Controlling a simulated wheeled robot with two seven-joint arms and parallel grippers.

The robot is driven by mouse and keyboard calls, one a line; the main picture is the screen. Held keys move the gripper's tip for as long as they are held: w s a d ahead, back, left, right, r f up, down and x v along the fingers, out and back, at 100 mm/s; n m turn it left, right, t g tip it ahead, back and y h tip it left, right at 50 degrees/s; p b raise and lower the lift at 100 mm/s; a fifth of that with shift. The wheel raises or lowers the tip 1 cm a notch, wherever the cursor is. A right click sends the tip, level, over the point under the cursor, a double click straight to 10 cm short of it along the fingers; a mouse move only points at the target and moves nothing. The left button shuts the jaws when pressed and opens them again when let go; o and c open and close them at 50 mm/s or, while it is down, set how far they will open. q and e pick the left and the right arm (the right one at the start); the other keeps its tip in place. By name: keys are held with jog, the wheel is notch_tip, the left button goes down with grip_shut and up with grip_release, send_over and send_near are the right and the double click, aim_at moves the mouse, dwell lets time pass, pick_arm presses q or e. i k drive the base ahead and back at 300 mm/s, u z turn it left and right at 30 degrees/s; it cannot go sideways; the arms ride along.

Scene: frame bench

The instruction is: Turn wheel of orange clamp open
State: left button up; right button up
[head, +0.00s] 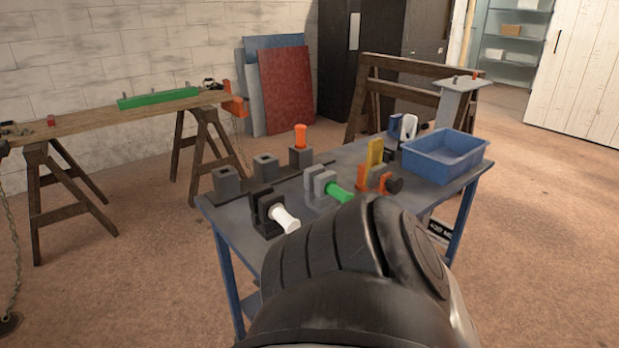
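An orange clamp (364,181) stands on the blue table, just past my dark arm link. A dark round knob or wheel (394,186) sits at its right side. An upright yellow piece (376,152) stands at the clamp, apparently between its jaws; I cannot tell how tightly. The clamp's lower front is close to the arm's outline. Another orange clamp-like part (235,105) is at the right end of the wooden bench on the left. My large black arm link covers the bottom middle. Neither gripper shows.
The blue table (225,217) also holds a black clamp (265,212) with a white handle, a grey clamp (319,186) with a green handle, several grey sockets, one with an orange peg (301,136), and a blue bin (445,154). Sawhorses stand behind. The floor at right is clear.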

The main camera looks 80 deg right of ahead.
aim_at(393, 184)
jog(key=z, duration=2.7)
